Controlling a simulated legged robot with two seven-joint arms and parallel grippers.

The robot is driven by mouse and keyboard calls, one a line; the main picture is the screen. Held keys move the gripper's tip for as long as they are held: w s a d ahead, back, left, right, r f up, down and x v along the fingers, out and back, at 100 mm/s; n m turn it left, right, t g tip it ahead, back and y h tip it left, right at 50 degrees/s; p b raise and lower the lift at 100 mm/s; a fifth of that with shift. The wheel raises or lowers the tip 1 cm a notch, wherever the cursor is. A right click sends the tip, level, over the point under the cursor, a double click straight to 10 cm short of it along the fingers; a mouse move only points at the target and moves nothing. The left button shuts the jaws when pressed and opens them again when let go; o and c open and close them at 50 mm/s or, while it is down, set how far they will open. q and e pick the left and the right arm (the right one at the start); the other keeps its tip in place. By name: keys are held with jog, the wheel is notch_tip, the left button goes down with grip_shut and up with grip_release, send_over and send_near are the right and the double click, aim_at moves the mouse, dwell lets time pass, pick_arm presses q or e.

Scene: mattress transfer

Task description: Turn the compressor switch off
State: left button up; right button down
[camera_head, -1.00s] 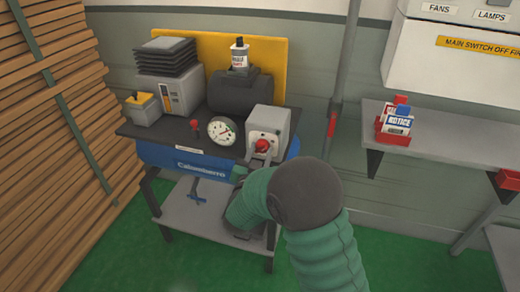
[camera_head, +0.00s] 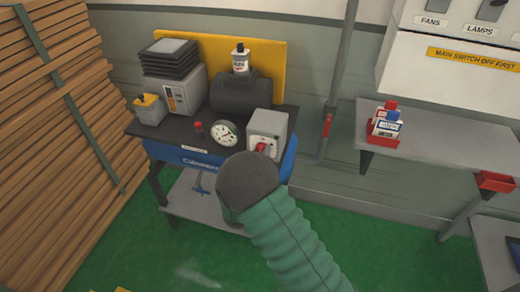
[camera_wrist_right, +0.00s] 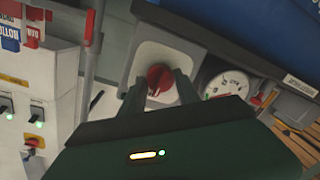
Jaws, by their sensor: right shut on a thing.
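The compressor switch is a light grey box (camera_head: 268,126) with a red rotary knob (camera_head: 262,149), on the right end of the compressor bench. In the head view my green right arm comes up from below and its dark round joint covers the area just below the knob; the fingers are hidden there. In the wrist view the two dark fingers of my right gripper (camera_wrist_right: 161,90) stand on either side of the red knob (camera_wrist_right: 158,78) and are shut on it. My left gripper is in neither view.
A pressure gauge (camera_head: 227,134) sits just left of the switch box, with a small red knob (camera_head: 198,129) beyond it. A grey pipe (camera_head: 340,60) rises on the right. A wall shelf (camera_head: 430,138) holds red and white signs. Planks are stacked at left.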

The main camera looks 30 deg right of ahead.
jog(key=shift+a+r+n+p, duration=0.1)
jog(key=shift+n+p, duration=0.2)
jog(key=shift+n, duration=0.2)
jog(key=shift+w, duration=0.1)
jog(key=c, duration=1.3)
grip_release()
jog(key=o, duration=0.4)
